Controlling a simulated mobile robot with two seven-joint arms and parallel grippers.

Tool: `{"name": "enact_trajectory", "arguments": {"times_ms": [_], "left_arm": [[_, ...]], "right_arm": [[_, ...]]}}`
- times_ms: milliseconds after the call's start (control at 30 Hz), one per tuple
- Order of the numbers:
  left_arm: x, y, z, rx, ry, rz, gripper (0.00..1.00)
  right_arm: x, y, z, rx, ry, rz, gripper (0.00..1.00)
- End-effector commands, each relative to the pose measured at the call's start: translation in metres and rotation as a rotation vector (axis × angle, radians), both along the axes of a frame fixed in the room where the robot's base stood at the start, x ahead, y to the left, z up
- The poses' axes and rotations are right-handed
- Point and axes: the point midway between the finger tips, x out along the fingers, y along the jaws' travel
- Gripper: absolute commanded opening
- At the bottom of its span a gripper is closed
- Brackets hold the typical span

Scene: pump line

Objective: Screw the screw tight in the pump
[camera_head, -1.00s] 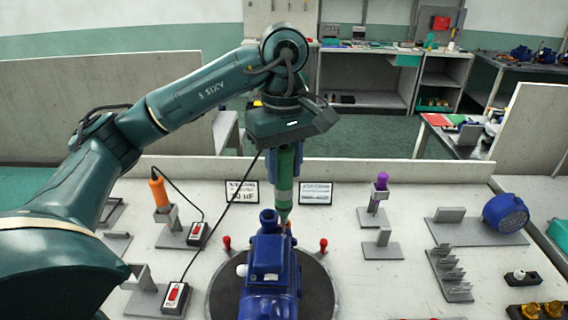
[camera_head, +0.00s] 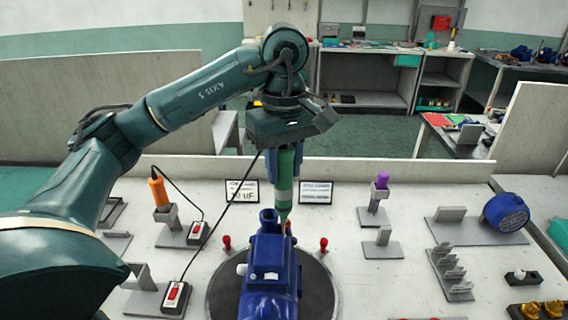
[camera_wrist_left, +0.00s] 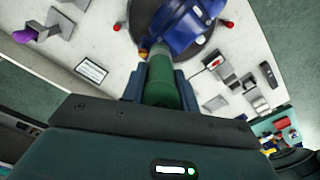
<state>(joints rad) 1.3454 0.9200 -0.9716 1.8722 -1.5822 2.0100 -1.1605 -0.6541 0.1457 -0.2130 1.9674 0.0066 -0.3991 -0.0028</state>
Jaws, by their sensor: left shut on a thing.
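The blue pump (camera_head: 268,268) sits on a dark round turntable (camera_head: 318,290) at the table's front middle. My left gripper (camera_head: 286,172) is shut on a green electric screwdriver (camera_head: 285,190), held upright with its tip down at the back right edge of the pump. In the left wrist view the screwdriver (camera_wrist_left: 161,85) sits between the two fingers, its tip end close against the pump (camera_wrist_left: 180,28). A small orange spot (camera_wrist_left: 143,52) shows beside the tip; the screw itself is too small to make out. My right gripper is not in view.
Red knobs (camera_head: 227,242) stand around the turntable. An orange-handled tool (camera_head: 159,192) stands in a holder at left, with red-switch boxes (camera_head: 174,296) and cables. A purple-handled tool (camera_head: 381,181) and a blue round part (camera_head: 505,212) are on stands at right.

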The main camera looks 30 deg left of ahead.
Motion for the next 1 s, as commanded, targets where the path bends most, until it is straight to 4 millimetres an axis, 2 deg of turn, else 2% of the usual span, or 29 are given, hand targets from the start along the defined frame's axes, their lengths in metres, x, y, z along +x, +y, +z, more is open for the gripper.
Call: {"name": "enact_trajectory", "arguments": {"times_ms": [833, 1000], "left_arm": [[0.0002, -0.0003, -0.0024, 0.0, 0.0, 0.0, 0.04], [0.0002, -0.0003, 0.006, 0.0, -0.001, 0.0, 0.04]], "right_arm": [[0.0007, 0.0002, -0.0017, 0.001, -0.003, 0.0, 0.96], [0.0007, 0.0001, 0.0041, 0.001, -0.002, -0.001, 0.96]]}}
